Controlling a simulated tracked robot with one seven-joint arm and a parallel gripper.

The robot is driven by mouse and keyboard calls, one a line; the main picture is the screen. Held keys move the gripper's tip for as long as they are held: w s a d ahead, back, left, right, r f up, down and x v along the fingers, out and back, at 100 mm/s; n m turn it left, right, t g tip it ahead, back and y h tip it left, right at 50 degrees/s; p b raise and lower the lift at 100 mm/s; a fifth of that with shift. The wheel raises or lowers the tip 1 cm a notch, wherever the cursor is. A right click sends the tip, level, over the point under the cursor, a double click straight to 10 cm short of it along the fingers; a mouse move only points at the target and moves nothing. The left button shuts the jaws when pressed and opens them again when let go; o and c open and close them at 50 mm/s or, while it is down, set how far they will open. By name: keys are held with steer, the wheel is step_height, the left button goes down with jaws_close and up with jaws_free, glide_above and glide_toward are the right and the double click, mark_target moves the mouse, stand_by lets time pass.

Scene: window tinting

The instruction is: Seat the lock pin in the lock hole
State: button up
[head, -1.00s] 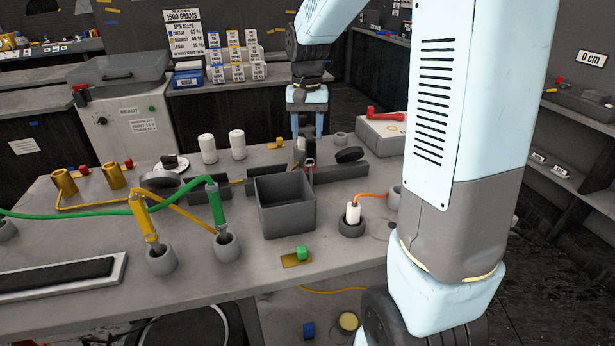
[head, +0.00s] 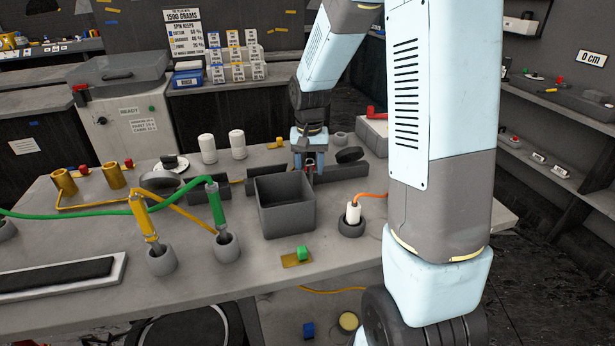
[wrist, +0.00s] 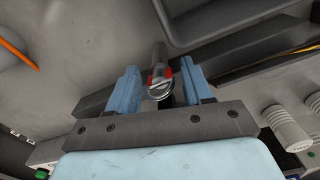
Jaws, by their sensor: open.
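My gripper (head: 308,158) points down behind the open grey bin, its blue fingers apart. In the wrist view my gripper (wrist: 160,73) has its two fingers on either side of a grey cylindrical piece with a round metallic end and red at its sides, which looks like the lock pin (wrist: 159,88). A gap seems to show at each side of it. In the head view, a small red-edged part of it (head: 309,167) shows below the fingers, the rest hidden by them. I cannot make out the lock hole.
The open grey bin (head: 286,206) stands just in front of my gripper. A dark low bar (head: 340,172) and a black disc (head: 349,155) lie to the right. A white plug with orange cord (head: 353,212) sits in a round holder. Two white cylinders (head: 208,148) stand left.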

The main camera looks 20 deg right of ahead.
jaws_close()
stand_by(0.5)
steer(key=shift+r, duration=0.3)
step_height(320, 180, up, 2)
steer(key=shift+r, duration=0.15)
steer(key=s+r, duration=1)
steer(key=s, duration=0.4)
steer(key=shift+d, duration=0.15)
